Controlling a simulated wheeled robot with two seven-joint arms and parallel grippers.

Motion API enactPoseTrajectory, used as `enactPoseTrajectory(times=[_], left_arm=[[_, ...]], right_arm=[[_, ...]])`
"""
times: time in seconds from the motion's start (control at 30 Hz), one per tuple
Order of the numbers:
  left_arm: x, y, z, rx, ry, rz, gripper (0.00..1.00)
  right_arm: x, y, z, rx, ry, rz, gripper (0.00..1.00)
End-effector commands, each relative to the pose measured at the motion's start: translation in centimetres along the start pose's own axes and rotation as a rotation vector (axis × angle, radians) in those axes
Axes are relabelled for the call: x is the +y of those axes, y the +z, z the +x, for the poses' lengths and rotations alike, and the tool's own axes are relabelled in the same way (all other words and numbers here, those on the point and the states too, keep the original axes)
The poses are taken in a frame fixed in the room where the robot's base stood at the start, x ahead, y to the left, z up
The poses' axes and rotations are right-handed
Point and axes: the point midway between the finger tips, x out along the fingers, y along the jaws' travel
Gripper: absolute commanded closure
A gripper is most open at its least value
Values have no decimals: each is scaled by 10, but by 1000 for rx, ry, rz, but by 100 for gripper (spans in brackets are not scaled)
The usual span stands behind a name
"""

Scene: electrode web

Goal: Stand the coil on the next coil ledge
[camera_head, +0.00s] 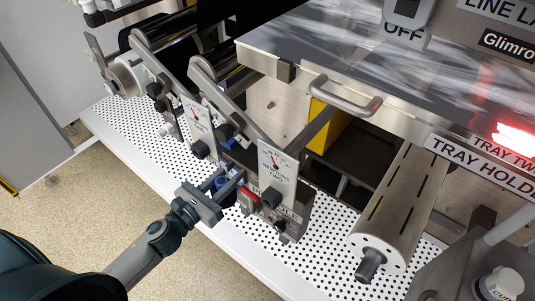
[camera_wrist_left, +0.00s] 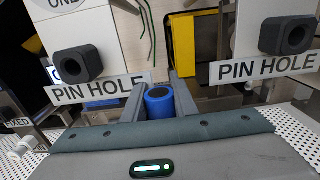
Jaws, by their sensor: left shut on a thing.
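My left gripper (camera_head: 228,181) reaches in from the lower left to the front of the machine, beside the panel marked TWO. It is shut on a small blue cylinder, likely the coil (camera_head: 221,183). In the left wrist view the blue coil (camera_wrist_left: 160,102) stands roughly upright between the two grey fingers, with a dark round top. Its lower part is hidden by the gripper body. I cannot make out for certain which part is the coil ledge. My right gripper is not in view.
Two PIN HOLE plates (camera_wrist_left: 97,89) with dark knobs flank the gripper closely. A red part (camera_head: 247,201) sits just right of the fingers. A yellow block (camera_head: 328,125) is behind, and a slotted metal roller (camera_head: 400,210) lies to the right. The perforated white deck (camera_head: 130,125) is partly bare.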

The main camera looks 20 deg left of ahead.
Motion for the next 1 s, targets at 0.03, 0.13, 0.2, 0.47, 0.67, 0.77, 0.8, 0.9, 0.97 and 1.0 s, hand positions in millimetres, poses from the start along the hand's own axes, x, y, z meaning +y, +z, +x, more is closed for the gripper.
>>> enactPoseTrajectory(times=[0.03,0.13,0.2,0.47,0.67,0.77,0.8,0.9,0.97,1.0], left_arm=[[0,1,0,-1,0,0,100],[0,1,0,-1,0,0,100],[0,1,0,-1,0,0,100],[0,1,4,-2,0,0,100],[0,3,25,-4,0,1,100],[0,3,43,-4,0,-1,100],[0,4,50,-5,0,0,100],[0,4,70,-5,0,0,100],[0,4,82,-5,1,0,100],[0,3,90,-4,0,1,100]], right_arm=[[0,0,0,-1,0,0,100],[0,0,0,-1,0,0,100],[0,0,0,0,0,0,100],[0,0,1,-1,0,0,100],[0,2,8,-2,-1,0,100],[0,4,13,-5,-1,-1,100],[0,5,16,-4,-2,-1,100],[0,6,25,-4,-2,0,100],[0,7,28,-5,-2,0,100],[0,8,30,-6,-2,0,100]])
